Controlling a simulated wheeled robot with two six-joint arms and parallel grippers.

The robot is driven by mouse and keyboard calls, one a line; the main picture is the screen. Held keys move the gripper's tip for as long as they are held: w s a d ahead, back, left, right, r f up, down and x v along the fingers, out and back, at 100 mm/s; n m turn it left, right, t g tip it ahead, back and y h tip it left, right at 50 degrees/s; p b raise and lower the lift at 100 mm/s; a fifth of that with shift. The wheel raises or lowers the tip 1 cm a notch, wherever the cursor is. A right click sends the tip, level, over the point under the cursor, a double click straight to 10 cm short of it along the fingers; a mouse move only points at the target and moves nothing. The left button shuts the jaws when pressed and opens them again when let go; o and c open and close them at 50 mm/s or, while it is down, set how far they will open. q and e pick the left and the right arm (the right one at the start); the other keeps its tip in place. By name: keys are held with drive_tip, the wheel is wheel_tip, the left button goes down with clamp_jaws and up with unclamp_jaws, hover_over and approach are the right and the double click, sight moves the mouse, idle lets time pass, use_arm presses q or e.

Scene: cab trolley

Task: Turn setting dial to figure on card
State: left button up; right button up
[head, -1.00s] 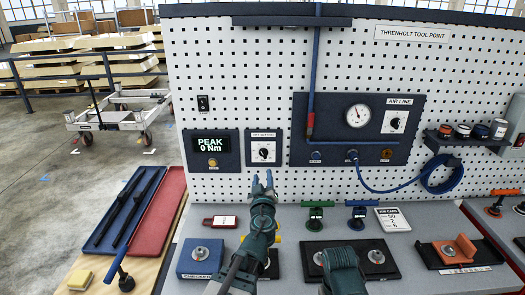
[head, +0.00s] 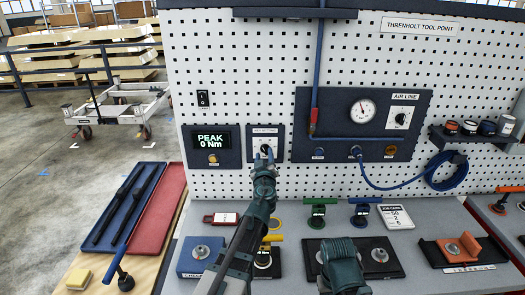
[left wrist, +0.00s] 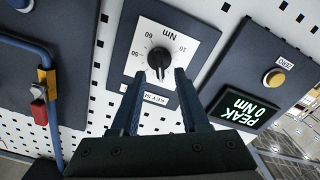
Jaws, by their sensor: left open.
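The setting dial (head: 265,147) is a black knob on a white plate marked in Nm, on a dark panel on the pegboard. In the left wrist view the dial knob (left wrist: 159,58) shows with figures such as 10, 50 and 60 around it; I cannot tell which its pointer meets. My left gripper (head: 264,163) is open, just in front of the dial. In the left wrist view its fingertips (left wrist: 158,76) lie either side of the knob's near end, with no clear contact. The job card (head: 395,217) on the bench reads 50, 2, 6. My right gripper's jaws do not show.
A display (head: 211,139) left of the dial reads PEAK 0 Nm. An air line panel (head: 340,115) with a gauge is to the right. Green-handled (head: 318,211) and blue-handled (head: 363,209) tools stand on the bench. A blue and red tray (head: 168,208) lies at left.

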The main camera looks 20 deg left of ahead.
sight(264, 150)
use_arm(q)
drive_tip(key=x, duration=0.3)
drive_tip(key=shift+c, duration=0.3)
clamp_jaws()
